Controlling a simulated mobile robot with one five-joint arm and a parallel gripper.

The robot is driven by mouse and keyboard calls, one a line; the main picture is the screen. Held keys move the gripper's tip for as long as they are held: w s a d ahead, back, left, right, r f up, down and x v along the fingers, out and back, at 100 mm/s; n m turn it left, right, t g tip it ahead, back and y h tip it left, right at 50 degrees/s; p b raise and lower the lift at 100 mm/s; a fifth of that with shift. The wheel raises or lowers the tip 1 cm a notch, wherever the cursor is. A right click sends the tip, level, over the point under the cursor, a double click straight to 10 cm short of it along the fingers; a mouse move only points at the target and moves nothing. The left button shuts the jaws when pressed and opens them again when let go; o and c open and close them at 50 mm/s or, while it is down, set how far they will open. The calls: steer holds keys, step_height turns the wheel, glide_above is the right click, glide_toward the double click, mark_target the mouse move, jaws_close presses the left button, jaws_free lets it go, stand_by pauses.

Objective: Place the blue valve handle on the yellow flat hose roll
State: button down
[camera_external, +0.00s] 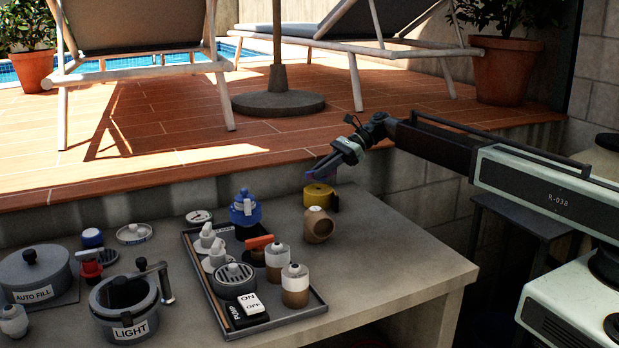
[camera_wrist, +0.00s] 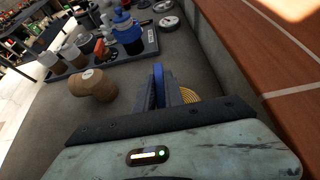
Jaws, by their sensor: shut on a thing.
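My gripper (camera_external: 322,168) is shut on the blue valve handle, a thin blue piece (camera_wrist: 158,84) that stands up between the fingers in the wrist view. In the external view the handle is mostly hidden, with only a dark bluish bit near the fingertips. The yellow flat hose roll (camera_external: 317,194) lies on the bench near its back edge, just below my fingertips. In the wrist view the roll (camera_wrist: 189,95) is partly hidden behind the right finger. I cannot tell whether the handle touches the roll.
A brown pipe elbow (camera_external: 318,226) stands just in front of the roll. A dark tray (camera_external: 207,283) to the left holds a blue valve body (camera_external: 245,207), white-capped fittings and a switch box. Lidded grey pots stand farther left. The bench (camera_external: 400,262) is clear to the right.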

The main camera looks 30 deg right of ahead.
mark_target(320, 191)
step_height(320, 191, down, 4)
steer(key=b, duration=0.3)
steer(key=shift+r, duration=0.2)
steer(key=shift+f, duration=0.1)
steer(key=c, duration=1.8)
jaws_free()
steer(key=shift+f+b, duration=0.1)
steer(key=shift+b, duration=0.2)
steer(key=shift+c, duration=0.2)
steer(key=o, duration=0.4)
